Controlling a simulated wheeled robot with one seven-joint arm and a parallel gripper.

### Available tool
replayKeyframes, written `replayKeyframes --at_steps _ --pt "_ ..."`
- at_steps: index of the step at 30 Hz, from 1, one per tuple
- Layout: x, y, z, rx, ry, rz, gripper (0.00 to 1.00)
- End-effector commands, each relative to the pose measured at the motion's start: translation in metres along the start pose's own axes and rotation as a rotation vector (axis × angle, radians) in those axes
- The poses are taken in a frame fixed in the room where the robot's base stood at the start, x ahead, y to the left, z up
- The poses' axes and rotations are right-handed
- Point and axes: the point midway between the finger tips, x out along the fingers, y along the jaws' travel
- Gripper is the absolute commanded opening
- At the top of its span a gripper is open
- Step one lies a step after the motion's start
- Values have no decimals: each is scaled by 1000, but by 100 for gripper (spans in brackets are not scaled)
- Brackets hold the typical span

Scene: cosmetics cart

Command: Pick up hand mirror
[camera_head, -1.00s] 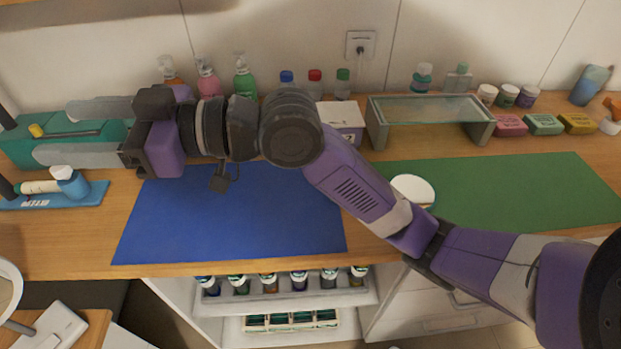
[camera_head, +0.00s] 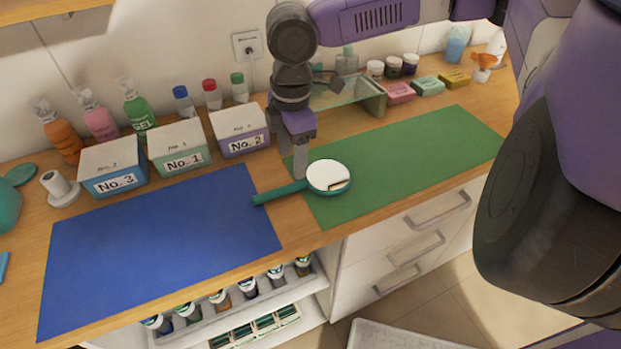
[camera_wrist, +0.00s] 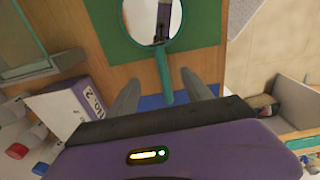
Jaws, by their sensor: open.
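The hand mirror (camera_head: 328,176) has a round glass with a teal rim and a teal handle. Its round head lies on the left end of the green mat, and its handle (camera_head: 280,192) points left across bare wood to the blue mat. My gripper (camera_head: 299,172) points down close behind the mirror. In the wrist view my gripper (camera_wrist: 160,88) is open, with the mirror's handle (camera_wrist: 163,75) between the lines of its two fingers. The mirror's head (camera_wrist: 152,18) is at the top of that view, partly cut off. I cannot tell the height of the fingers above the handle.
Boxes No. 3 (camera_head: 113,168), No. 1 (camera_head: 179,148) and No. 2 (camera_head: 240,130) stand behind the blue mat (camera_head: 160,250). A glass shelf (camera_head: 345,97) stands behind the green mat (camera_head: 420,150). Soaps and jars line the back right. Both mats are otherwise clear.

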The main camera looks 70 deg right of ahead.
Motion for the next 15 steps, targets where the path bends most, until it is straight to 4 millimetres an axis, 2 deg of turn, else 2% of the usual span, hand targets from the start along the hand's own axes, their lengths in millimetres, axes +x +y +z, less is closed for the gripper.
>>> replayKeyframes --at_steps 1,4,15 --pt "-1 0 10 11 -22 -4 58" --pt "3 -2 19 22 -42 -12 58" --pt "42 -4 23 22 -42 -13 58"
